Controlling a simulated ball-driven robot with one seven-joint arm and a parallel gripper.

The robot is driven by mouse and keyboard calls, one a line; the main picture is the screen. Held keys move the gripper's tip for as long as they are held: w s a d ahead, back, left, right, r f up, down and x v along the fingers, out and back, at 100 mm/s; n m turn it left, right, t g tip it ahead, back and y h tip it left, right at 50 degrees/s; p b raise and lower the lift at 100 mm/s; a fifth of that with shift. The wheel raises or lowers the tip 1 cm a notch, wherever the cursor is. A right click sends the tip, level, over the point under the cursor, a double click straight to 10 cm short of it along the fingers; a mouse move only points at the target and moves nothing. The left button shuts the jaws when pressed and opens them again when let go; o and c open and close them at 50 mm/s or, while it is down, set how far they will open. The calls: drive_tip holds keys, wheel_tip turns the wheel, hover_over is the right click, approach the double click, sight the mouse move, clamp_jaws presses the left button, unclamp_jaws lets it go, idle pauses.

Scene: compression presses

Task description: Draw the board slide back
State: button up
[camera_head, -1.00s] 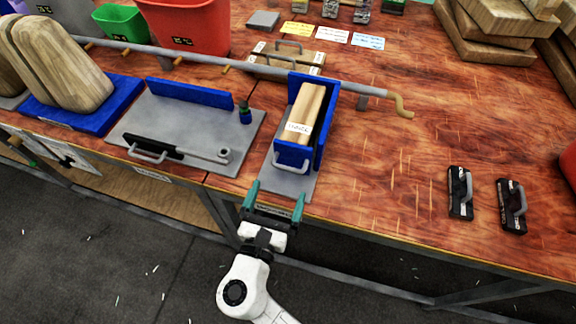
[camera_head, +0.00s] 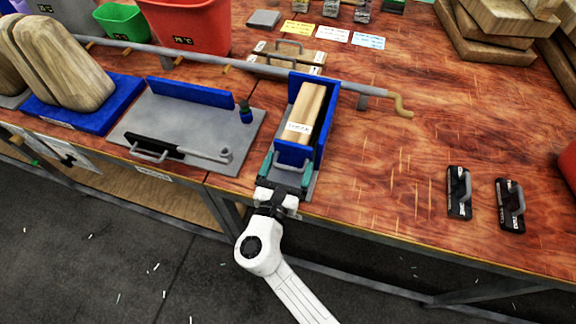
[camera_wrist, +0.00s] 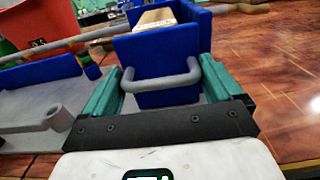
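The board slide is a blue carrier (camera_head: 326,118) on a grey base plate (camera_head: 311,190), with a pale wooden board (camera_head: 309,103) bearing a white label inside it. A grey U-shaped handle (camera_head: 291,166) is on its blue front wall and also shows in the wrist view (camera_wrist: 162,84). My gripper (camera_head: 287,168) is at the front wall, its green fingers wide apart on either side of the handle (camera_wrist: 162,72). The handle lies between the fingers, close to both. I cannot tell whether either finger touches it.
A grey rail (camera_head: 225,68) with a brass-coloured crank (camera_head: 402,107) runs behind the slide. A grey plate with a black handled bar (camera_head: 153,147) lies left. Two black handled blocks (camera_head: 459,192) lie right. The table between is mostly clear.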

drive_tip(key=c, duration=0.9)
drive_tip(key=p+v, duration=0.2)
drive_tip(key=v, duration=0.5)
drive_tip(key=shift+s+a, duration=0.15)
drive_tip(key=shift+s, duration=0.05)
drive_tip(key=o, duration=1.1)
drive_tip(key=shift+s, duration=0.1)
drive_tip(key=shift+o, duration=0.2)
drive_tip(key=b+v, duration=0.1)
drive_tip(key=v, duration=1)
